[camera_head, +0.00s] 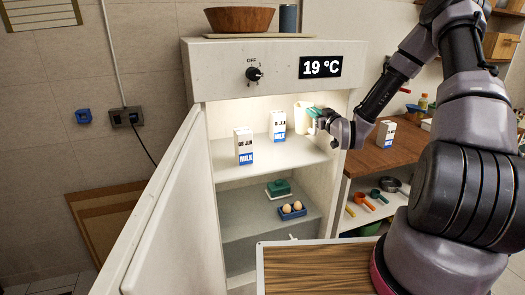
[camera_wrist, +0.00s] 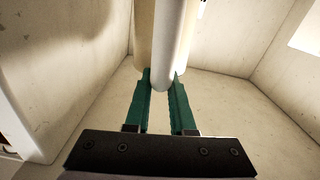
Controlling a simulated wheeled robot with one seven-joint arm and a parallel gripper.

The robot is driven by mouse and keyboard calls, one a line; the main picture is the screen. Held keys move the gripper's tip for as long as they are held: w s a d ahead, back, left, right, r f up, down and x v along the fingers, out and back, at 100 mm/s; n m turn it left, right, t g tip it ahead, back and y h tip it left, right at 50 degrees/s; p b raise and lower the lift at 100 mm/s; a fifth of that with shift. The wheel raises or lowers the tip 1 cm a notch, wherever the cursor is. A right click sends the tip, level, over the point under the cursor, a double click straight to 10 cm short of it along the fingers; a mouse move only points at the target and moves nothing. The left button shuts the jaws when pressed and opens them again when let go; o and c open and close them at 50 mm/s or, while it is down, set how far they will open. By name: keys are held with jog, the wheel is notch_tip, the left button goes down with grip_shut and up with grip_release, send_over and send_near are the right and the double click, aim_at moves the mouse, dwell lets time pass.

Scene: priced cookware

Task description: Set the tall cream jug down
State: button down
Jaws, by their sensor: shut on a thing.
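The tall cream jug (camera_head: 302,117) is inside the open refrigerator, over the right part of the upper shelf (camera_head: 285,155). My gripper (camera_head: 314,117) reaches in from the right and is shut on the jug. In the wrist view, the green fingers of my gripper (camera_wrist: 161,82) close on a pale upright part of the jug (camera_wrist: 174,45) that looks like its handle. The jug looks upright. I cannot tell whether its base touches the shelf.
Two milk cartons stand left of the jug, one close (camera_head: 277,125) and one nearer the front (camera_head: 243,147). The refrigerator door (camera_head: 165,215) stands open at left. Eggs in a blue holder (camera_head: 292,211) and a green dish (camera_head: 278,187) are below. The shelf's front right is clear.

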aim_at(308, 132)
jog(key=shift+r+m, duration=0.1)
jog(key=shift+m, duration=0.3)
notch_tip(308, 132, down, 10)
jog(key=shift+d+r, duration=0.1)
jog(key=shift+r, duration=0.05)
dwell(0.3)
jog(key=c, duration=0.8)
grip_release()
jog(key=shift+o, duration=0.2)
